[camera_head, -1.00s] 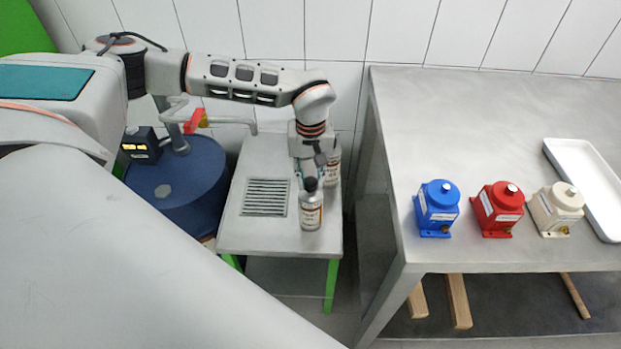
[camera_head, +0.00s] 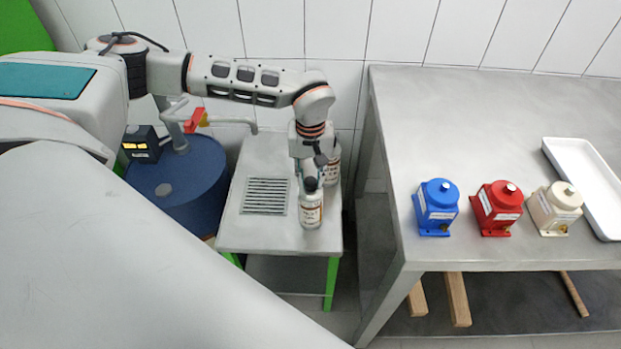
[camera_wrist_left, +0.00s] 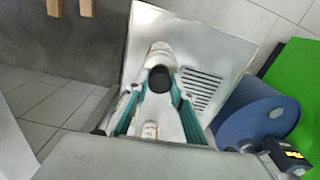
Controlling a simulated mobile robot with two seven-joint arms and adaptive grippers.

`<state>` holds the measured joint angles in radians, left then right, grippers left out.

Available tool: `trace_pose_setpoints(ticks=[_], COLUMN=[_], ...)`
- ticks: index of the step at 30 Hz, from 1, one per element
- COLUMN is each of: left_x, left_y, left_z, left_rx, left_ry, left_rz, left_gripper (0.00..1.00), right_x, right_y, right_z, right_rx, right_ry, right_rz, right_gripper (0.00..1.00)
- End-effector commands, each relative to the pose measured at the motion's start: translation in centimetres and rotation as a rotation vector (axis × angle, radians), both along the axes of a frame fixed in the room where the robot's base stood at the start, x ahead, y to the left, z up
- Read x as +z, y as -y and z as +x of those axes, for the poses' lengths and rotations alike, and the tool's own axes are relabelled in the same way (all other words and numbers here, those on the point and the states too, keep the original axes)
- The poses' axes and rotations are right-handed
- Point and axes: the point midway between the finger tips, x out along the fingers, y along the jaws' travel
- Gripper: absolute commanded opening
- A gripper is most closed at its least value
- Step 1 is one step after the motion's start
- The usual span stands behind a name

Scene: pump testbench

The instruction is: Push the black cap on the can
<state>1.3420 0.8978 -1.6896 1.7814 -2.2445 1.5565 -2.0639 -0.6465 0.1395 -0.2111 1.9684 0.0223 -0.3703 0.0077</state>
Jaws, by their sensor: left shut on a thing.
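The can (camera_head: 311,210) is pale with an orange-marked label and stands upright near the front right corner of the small metal table. The black cap (camera_head: 310,185) is at its top, between the fingertips of my left gripper (camera_head: 309,176). The left wrist view shows the round cap (camera_wrist_left: 159,79) from above, with the can's body (camera_wrist_left: 160,52) beyond it. The teal-edged fingers of my left gripper (camera_wrist_left: 158,92) are shut on the cap from both sides. Whether the cap is fully seated cannot be told. My right gripper is not in view.
A second can (camera_head: 332,166) stands close behind, partly hidden by my gripper. The small table (camera_head: 262,228) has a drain grille (camera_head: 265,196). A blue barrel (camera_head: 190,190) is left. Blue (camera_head: 437,207), red (camera_head: 497,208) and cream (camera_head: 555,209) pumps stand on the right bench.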

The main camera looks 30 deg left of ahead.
Motion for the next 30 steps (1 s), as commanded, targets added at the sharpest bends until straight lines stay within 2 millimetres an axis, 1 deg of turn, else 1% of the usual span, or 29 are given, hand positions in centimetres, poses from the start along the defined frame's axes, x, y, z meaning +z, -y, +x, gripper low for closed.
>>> trace_pose_setpoints(ticks=[9, 10, 12, 19, 20, 21, 23, 24, 30], left_x=[-0.23, -0.23, -0.24, -0.23, -0.24, -0.24, -0.24, -0.23, -0.23], left_y=[-0.01, 0.00, 0.00, 0.00, 0.00, 0.00, 0.00, 0.00, 0.00], left_z=[0.01, 0.01, 0.01, 0.00, 0.00, 0.00, 0.00, 0.00, 0.00], left_rx=[0.000, 0.000, 0.000, 0.000, 0.000, 0.000, 0.000, 0.000, 0.000], left_ry=[0.000, 0.000, 0.000, 0.000, 0.000, 0.000, 0.000, 0.000, 0.000], left_rz=[0.000, 0.000, 0.000, 0.000, 0.000, 0.000, 0.000, 0.000, 0.000], left_gripper=[0.15, 0.28, 0.43, 0.43, 0.45, 0.55, 0.69, 0.73, 0.73], right_x=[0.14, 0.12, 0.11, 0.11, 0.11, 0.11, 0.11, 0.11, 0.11], right_y=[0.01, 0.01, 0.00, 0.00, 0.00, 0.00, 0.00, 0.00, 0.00], right_z=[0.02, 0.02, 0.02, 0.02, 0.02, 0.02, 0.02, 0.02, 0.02], right_rx=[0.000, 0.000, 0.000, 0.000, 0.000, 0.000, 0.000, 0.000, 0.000], right_ry=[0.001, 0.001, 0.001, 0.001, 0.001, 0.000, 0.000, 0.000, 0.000], right_rz=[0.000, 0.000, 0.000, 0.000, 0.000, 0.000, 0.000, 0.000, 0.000], right_gripper=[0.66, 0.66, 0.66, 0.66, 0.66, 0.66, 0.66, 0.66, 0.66])
